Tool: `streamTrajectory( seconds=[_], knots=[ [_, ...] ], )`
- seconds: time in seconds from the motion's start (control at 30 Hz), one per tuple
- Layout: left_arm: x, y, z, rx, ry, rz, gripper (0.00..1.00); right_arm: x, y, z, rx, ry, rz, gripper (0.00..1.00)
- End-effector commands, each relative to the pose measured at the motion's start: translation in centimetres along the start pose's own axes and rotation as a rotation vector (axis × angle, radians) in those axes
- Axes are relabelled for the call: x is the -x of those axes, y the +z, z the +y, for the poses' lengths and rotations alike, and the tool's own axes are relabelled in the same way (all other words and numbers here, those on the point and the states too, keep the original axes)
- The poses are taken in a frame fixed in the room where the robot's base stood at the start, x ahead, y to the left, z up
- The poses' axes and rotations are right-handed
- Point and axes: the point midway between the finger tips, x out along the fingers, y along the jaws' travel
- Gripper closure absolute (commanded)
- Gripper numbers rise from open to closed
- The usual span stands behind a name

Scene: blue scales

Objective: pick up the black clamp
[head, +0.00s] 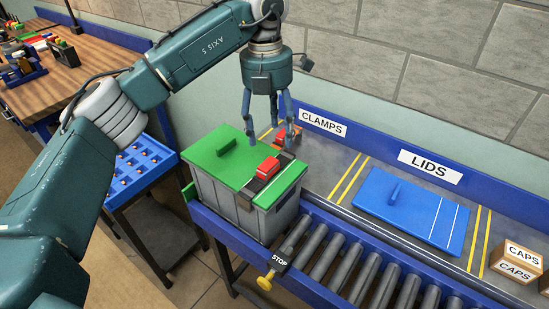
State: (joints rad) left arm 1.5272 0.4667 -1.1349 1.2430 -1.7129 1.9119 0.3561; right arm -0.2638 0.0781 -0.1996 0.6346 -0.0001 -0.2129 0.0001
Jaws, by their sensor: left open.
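A black clamp with a red block (268,167) on it sits across the right part of the green lid (215,158). The lid lies on a grey crate (275,220). A second red and dark piece (281,136) is in the CLAMPS area behind the crate, partly hidden by my fingers. My left gripper (270,143) points down with its fingers spread, open and empty. It appears above or close to this second piece; the exact gap cannot be told. My right gripper is not in view.
A blue lid (412,208) lies in the LIDS area. CAPS boxes (516,262) stand at the right. A roller conveyor (340,265) with a yellow stop knob (265,283) runs in front. A blue tray (140,165) stands left. A wooden bench (85,62) is at the back left.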

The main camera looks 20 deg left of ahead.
Motion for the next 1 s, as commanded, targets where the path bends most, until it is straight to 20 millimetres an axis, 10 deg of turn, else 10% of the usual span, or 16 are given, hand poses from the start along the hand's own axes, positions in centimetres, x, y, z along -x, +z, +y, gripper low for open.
streamTrajectory(
  seconds=[0.4, 0.77, 1.0],
  knots=[
    [-4.0, -0.9, 1.8, 0.025, 0.049, 0.026, 0.39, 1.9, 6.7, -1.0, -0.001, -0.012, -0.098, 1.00],
    [-8.0, -1.2, 1.6, 0.025, 0.047, 0.028, 0.39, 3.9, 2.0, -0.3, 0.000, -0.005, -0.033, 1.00],
    [-9.8, -1.1, 1.7, 0.025, 0.047, 0.023, 0.39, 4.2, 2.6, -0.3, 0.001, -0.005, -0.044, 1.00]
  ],
)
